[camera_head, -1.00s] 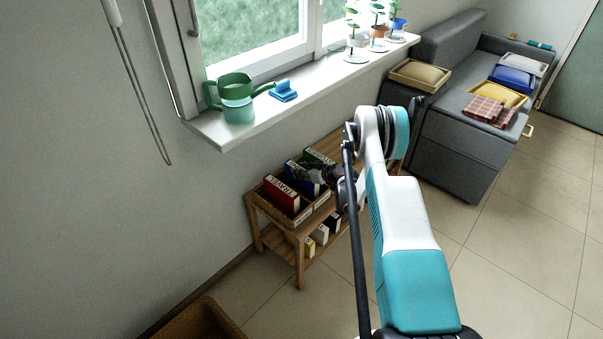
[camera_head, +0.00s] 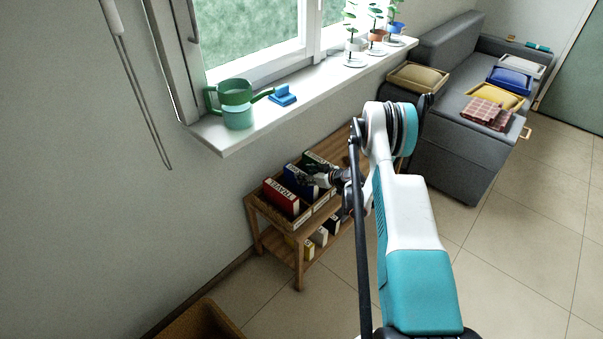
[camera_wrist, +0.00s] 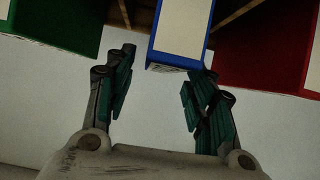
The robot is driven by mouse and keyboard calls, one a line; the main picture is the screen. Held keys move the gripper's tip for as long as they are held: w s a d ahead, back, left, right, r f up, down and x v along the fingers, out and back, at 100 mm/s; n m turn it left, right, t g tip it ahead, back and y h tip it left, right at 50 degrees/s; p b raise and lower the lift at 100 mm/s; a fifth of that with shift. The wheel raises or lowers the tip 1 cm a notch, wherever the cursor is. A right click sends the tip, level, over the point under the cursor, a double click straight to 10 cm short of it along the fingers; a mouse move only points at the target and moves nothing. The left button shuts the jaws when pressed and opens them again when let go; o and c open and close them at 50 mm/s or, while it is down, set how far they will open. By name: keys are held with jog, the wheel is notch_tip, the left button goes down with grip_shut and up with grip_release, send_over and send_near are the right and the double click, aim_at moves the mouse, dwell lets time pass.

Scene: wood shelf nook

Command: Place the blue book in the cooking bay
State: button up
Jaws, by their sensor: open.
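The blue book (camera_head: 297,180) stands in a wooden crate (camera_head: 266,208) on top of a low wooden shelf, between a red book marked TRAVEL (camera_head: 281,197) and a green book (camera_head: 312,162). In the wrist view, the blue book (camera_wrist: 182,28) shows its blue cover edge and pale pages just ahead of my gripper (camera_wrist: 160,80). My gripper is open, one finger to each side of the book's near end; the right fingertip overlaps its corner in the picture. I cannot tell whether they touch. The crate's front labels are too small to read, so I cannot identify the cooking bay.
The shelf's lower board holds several books (camera_head: 320,237). Above the shelf is a windowsill (camera_head: 228,142) with a green watering can (camera_head: 238,105) and a blue object (camera_head: 283,96). A grey sofa (camera_head: 455,150) with trays stands at right. The tiled floor at right is clear.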

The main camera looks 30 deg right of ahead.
jog(key=v, duration=0.8)
jog(key=shift+s, duration=0.2)
